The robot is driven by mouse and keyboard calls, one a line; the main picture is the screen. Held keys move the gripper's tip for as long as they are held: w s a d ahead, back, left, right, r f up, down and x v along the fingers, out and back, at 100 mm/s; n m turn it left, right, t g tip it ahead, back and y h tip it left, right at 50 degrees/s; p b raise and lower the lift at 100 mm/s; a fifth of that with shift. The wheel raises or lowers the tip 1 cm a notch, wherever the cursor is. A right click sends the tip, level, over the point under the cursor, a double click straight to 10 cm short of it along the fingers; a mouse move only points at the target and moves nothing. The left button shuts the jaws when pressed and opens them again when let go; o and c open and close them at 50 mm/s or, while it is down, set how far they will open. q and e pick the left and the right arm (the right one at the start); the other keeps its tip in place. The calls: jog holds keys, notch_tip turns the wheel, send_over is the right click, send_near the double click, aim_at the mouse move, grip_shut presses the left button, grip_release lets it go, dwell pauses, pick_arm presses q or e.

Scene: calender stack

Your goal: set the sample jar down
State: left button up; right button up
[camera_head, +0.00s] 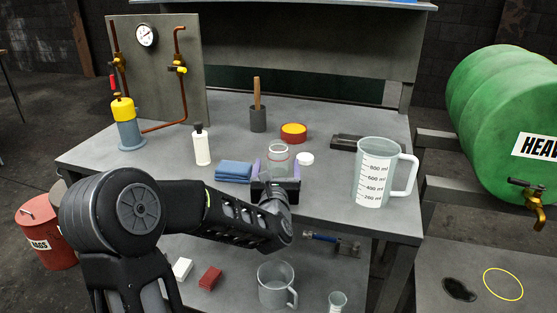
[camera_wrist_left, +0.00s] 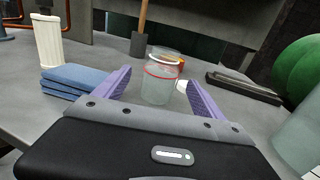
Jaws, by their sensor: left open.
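The sample jar (camera_head: 278,158) is clear glass with a red line around it, and stands upright on the grey bench top (camera_head: 330,210). In the left wrist view the jar (camera_wrist_left: 160,78) sits between and beyond the two purple fingers of my left gripper (camera_wrist_left: 155,92). The fingers are spread wide, with visible gaps on both sides of the jar. In the head view my left gripper (camera_head: 276,172) reaches the jar from the front, and its body hides the jar's base. My right gripper is not in view.
Folded blue cloths (camera_head: 234,171) lie left of the jar. A white lid (camera_head: 305,158) and a red-yellow tin (camera_head: 293,132) are close by at right and behind. A large measuring jug (camera_head: 380,172) stands at right, a white bottle (camera_head: 201,146) at left. A lower shelf holds another jug (camera_head: 275,285).

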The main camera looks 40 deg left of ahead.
aim_at(278, 161)
pick_arm(q)
jog(key=shift+w+a, duration=0.1)
jog(key=shift+w, duration=0.05)
jog(key=p+x, duration=0.1)
jog(key=x, duration=0.4)
jog(key=shift+w, duration=0.15)
jog(key=shift+c, duration=0.2)
dwell(0.4)
jog(key=c, duration=1.6)
jog(key=shift+r, duration=0.15)
notch_tip(278, 161, up, 10)
